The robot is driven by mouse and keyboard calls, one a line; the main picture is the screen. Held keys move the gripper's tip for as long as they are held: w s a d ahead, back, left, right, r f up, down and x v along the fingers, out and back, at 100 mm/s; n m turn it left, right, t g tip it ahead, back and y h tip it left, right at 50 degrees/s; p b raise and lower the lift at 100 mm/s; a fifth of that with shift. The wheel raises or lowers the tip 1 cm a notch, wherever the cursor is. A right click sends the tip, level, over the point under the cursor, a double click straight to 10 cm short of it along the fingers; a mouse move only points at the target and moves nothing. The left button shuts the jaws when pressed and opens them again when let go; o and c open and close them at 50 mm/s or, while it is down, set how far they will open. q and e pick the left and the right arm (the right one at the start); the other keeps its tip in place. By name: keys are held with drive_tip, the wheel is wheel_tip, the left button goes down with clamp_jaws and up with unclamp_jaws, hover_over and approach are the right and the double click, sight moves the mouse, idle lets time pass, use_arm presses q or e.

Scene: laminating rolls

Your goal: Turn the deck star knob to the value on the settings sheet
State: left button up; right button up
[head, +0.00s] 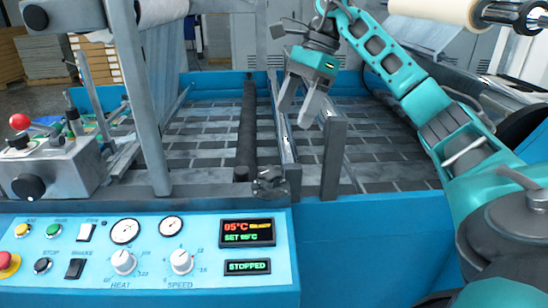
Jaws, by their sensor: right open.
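The deck star knob (269,184) is a dark lobed knob at the front edge of the deck, just above the blue control panel. Its value marks are too small to read. My right gripper (293,117) hangs above and a little to the right of the knob, apart from it. Its two grey fingers point down and are spread, with nothing between them. My right arm reaches in from the right side. My left gripper is not in view. I cannot make out a settings sheet in this view.
A blue control panel (200,275) with heat and speed dials and a lit display (247,233) reading STOPPED below is in front. A grey upright post (139,100) stands left. A short grey post (333,155) stands right of the knob. A grey box (50,165) with a red-ball lever is at left.

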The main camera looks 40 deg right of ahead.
sight(271, 170)
drive_tip(key=b+x, duration=0.1)
drive_tip(key=x, duration=1)
drive_tip(key=shift+s+a+f+b, duration=0.1)
drive_tip(key=shift+a+f+b, duration=0.15)
drive_tip(key=shift+b, duration=0.1)
drive_tip(key=shift+a+f, duration=0.2)
drive_tip(key=shift+f, duration=0.25)
drive_tip(key=shift+c, duration=0.4)
drive_tip(key=c, duration=0.9)
drive_tip(key=shift+c, duration=0.2)
